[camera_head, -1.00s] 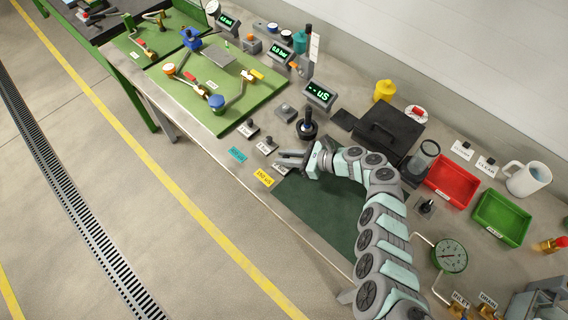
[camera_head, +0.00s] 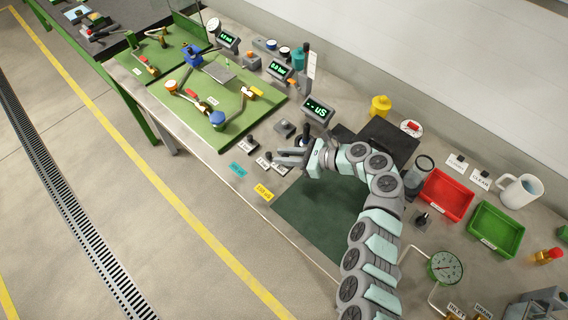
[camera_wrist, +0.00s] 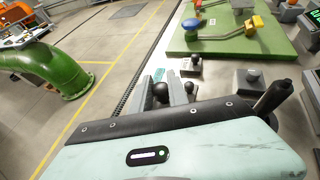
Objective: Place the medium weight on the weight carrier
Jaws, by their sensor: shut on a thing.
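My gripper (camera_head: 282,158) is low over the bench, its jaws shut on a weight with a round black knob (camera_wrist: 160,90); I take this as the medium weight, though its body is mostly hidden by the fingers. Another black-knobbed weight (camera_wrist: 188,88) is close beside it. A further grey weight with a black knob (camera_head: 252,146) stands farther along the bench; it also shows in the wrist view (camera_wrist: 194,64). A grey block with a dark knob (camera_head: 285,128) stands behind the gripper. I cannot tell for sure which part is the weight carrier.
A black-handled post (camera_wrist: 275,96) stands close to my gripper's right in the wrist view. A green panel with valves (camera_head: 215,100) lies to the left. A display (camera_head: 318,108) stands behind. Red (camera_head: 447,194) and green (camera_head: 497,228) trays are right.

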